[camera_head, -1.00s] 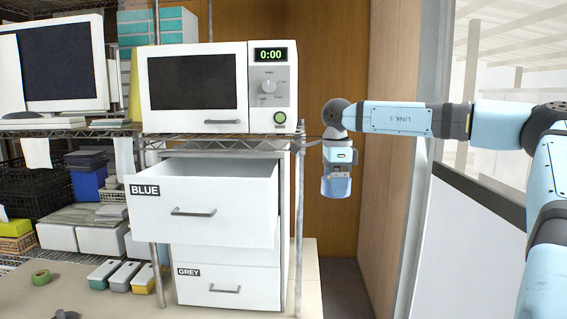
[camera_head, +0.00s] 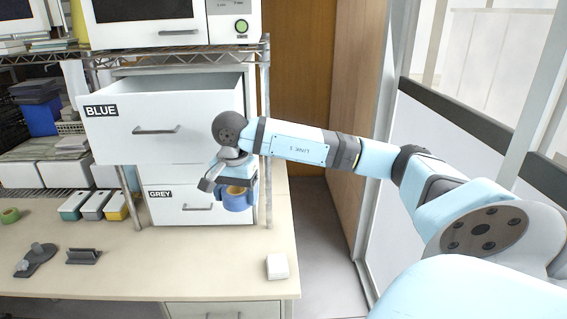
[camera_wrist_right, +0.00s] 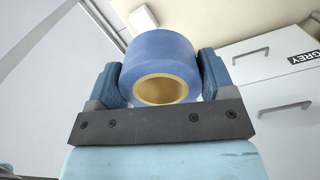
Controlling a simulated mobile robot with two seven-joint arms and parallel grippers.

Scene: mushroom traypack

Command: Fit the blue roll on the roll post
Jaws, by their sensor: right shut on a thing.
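My right gripper (camera_head: 236,191) is shut on the blue roll (camera_head: 235,203), in front of the GREY drawer and above the table. In the right wrist view the blue roll (camera_wrist_right: 160,47) sits between the two fingers of the right gripper (camera_wrist_right: 163,78), its pale core facing the camera. A grey fixture (camera_head: 35,260) with a flat base and short upright knobs lies on the table at the far left; it may hold the roll post, but I cannot tell surely. My left gripper is not in view.
The open BLUE drawer (camera_head: 160,130) juts out above the table (camera_head: 190,270). A small grey holder (camera_head: 83,257), a green roll (camera_head: 10,215) and a white block (camera_head: 277,266) are on the table. The table's middle is clear.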

